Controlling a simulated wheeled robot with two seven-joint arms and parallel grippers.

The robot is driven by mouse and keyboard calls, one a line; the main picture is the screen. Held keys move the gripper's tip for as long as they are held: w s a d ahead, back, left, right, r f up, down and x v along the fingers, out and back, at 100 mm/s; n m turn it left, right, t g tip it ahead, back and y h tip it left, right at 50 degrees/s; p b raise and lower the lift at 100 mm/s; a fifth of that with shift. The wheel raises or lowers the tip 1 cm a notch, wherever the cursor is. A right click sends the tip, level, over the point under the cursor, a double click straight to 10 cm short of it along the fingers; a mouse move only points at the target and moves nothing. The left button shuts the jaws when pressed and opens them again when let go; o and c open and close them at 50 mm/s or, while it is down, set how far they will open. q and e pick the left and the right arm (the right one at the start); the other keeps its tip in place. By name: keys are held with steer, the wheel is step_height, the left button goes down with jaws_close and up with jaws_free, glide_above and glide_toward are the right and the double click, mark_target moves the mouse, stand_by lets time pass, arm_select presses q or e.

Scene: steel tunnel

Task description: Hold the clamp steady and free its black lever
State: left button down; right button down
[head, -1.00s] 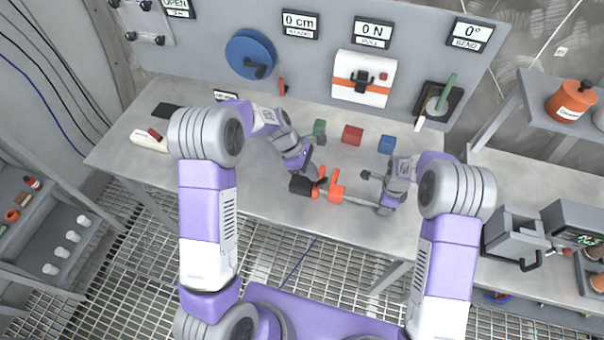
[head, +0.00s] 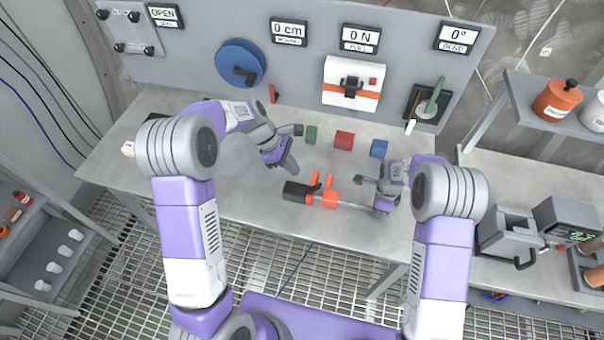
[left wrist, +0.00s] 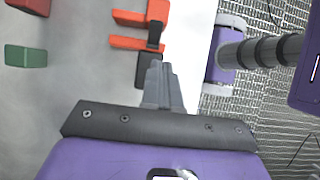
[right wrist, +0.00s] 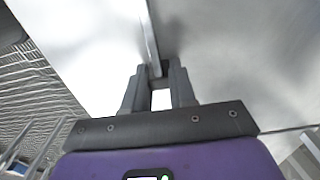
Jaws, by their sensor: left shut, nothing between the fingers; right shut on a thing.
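The clamp (head: 329,197) lies over the workbench, with orange jaws, a black end (head: 295,191) on the left and a thin steel bar (head: 353,205) running right. My right gripper (head: 378,209) is shut on the bar; the right wrist view shows the bar (right wrist: 151,40) entering between its fingers. My left gripper (head: 292,170) is shut and empty, above and apart from the black end in the head view. In the left wrist view, the orange jaws (left wrist: 130,18) and a black part (left wrist: 150,68) show just beyond the left fingertips (left wrist: 160,68). Contact there cannot be told.
Green (head: 311,134), red (head: 344,140) and blue (head: 379,148) blocks stand behind the clamp. A back panel (head: 205,65) holds a blue reel, a white box and a green lever. The bench front left is clear. A side bench (head: 510,180) stands right.

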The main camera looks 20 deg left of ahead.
arm_select(q)
step_height(320, 180, up, 9)
steer(key=a, duration=0.1)
steer(key=shift+f, duration=0.15)
arm_select(e)
steer(key=c, duration=0.8)
jaws_free()
steer(key=shift+c, duration=0.2)
